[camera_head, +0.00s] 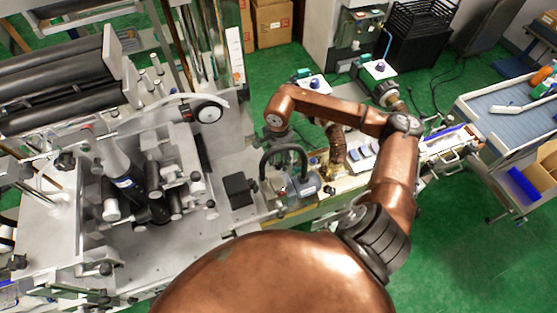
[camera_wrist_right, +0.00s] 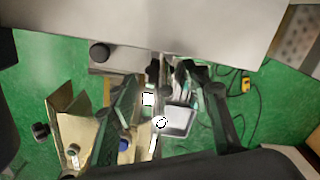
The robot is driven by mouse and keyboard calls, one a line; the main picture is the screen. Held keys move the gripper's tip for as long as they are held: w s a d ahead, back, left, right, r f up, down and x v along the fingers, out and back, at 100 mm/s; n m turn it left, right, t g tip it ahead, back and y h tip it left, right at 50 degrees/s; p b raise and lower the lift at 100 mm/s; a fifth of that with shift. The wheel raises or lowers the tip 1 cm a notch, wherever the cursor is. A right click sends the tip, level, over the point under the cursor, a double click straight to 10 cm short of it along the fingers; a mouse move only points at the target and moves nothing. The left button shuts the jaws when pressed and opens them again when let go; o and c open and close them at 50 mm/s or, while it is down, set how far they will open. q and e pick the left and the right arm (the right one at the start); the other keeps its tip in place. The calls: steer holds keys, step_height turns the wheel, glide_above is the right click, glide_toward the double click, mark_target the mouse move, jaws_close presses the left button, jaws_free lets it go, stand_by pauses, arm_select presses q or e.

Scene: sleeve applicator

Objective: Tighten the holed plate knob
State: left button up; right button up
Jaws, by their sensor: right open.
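My right gripper (camera_head: 281,137) hangs below the copper wrist in the head view, over the middle of the machine. It is small and partly hidden there. In the right wrist view the gripper (camera_wrist_right: 166,95) shows its two dark fingers spread apart, with nothing held between them. A round black knob (camera_wrist_right: 100,52) sits on a grey block at the upper left of that view, apart from the fingers. A second dark knob (camera_wrist_right: 41,132) is beside a tan angled plate. I cannot tell which knob belongs to the holed plate. My left gripper is not in view.
A large pale panel (camera_wrist_right: 150,20) spans the top of the right wrist view. Black rollers (camera_head: 50,80) fill the left. Green floor (camera_head: 470,250) is free at right.

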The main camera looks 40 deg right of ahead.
steer(key=shift+f, duration=0.9)
steer(key=shift+c, duration=0.4)
steer(key=c, duration=1.1)
